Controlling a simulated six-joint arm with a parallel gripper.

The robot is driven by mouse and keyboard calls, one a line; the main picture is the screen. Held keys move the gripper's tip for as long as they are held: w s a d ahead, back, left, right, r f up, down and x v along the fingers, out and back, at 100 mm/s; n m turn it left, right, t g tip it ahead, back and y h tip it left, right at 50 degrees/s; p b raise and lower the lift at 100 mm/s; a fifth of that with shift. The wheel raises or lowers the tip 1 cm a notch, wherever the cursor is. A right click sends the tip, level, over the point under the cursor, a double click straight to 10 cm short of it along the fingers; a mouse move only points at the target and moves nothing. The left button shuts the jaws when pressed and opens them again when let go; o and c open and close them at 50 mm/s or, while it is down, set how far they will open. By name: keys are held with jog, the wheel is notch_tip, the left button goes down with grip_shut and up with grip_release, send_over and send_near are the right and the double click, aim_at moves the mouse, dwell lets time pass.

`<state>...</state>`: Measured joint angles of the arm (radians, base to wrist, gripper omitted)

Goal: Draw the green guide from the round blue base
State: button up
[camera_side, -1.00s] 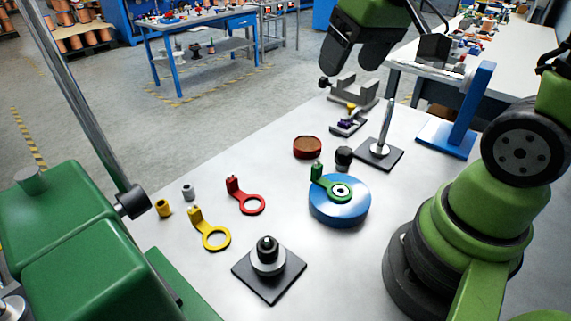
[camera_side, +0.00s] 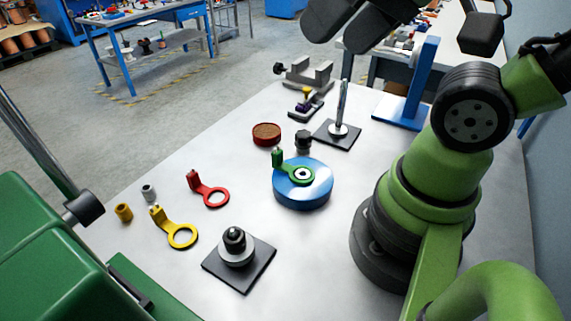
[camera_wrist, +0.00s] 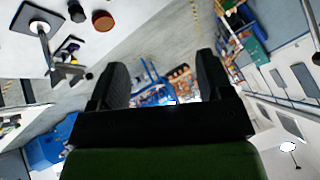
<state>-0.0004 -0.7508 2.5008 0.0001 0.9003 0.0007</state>
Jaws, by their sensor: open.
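The green guide (camera_side: 279,158) is a flat ring with an upright tab. It lies on top of the round blue base (camera_side: 303,198), its ring around the pale hub at the centre and its tab near the left rim. My gripper (camera_wrist: 160,72) shows in the wrist view with its two dark fingers wide apart and nothing between them. In the side view dark parts of my arm's end hang at the top edge, well above and behind the blue base; the fingertips are not clear there. The guide and blue base are not seen in the wrist view.
A red ring guide (camera_side: 209,195), a yellow one (camera_side: 181,235) and a black post on a plate (camera_side: 236,250) stand left of the base. Close behind are a black knob (camera_side: 303,142), a brown dish (camera_side: 267,134) and a rod on a plate (camera_side: 342,115).

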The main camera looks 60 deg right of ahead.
dwell(0.4)
jog(key=c, duration=0.4)
jog(key=n+g+h, duration=0.2)
jog(key=n+g, duration=0.2)
jog(key=g, duration=0.3)
send_over(275, 155)
jog(key=d, duration=0.1)
jog(key=f, duration=1.7)
jog(key=shift+w+f, duration=0.15)
jog(key=shift+w, duration=0.25)
jog(key=shift+d+f, duration=0.1)
jog(key=shift+f, duration=0.55)
notch_tip(275, 155, down, 9)
jog(key=shift+f, duration=0.15)
jog(key=shift+c, duration=0.3)
jog(key=c, duration=0.9)
